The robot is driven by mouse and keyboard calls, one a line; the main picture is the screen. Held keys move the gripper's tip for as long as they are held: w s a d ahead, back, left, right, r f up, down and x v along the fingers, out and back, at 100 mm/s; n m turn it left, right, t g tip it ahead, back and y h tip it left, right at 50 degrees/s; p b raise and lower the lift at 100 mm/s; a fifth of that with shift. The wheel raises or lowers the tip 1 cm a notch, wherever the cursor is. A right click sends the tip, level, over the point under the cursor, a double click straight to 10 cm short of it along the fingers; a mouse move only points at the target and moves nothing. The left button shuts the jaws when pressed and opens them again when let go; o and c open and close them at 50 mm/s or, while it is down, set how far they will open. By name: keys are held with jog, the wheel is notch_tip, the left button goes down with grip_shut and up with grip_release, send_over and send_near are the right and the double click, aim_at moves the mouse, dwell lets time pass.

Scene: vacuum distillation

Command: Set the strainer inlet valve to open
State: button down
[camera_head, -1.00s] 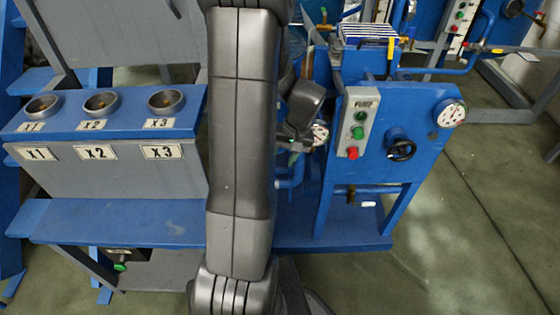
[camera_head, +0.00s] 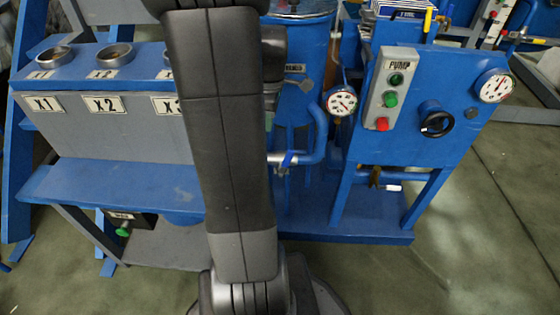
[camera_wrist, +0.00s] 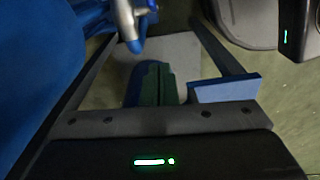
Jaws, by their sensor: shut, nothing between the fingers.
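No label in view names the strainer inlet valve. A small valve with a blue handle (camera_head: 289,159) sits on a silver pipe just right of my arm in the head view. A silver pipe fitting with a blue part (camera_wrist: 130,28) shows at the top of the wrist view; it may be the same valve. My gripper (camera_wrist: 154,84) shows in the wrist view as dark green fingers, shut and empty, below the fitting and apart from it in the picture. In the head view my arm hides the gripper.
A blue pump panel (camera_head: 450,147) with buttons, gauge and black handwheel (camera_head: 436,121) stands at right. A brass valve (camera_head: 376,177) with a white handle sits beneath it. A stand with cups labelled X1 to X3 (camera_head: 110,140) is at left.

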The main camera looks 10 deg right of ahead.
jog(key=n+b, duration=0.1)
jog(key=b, duration=0.5)
send_near(286, 163)
jog(key=shift+a+f, duration=1.1)
jog(key=shift+f, duration=1.5)
jog(key=shift+w, duration=0.45)
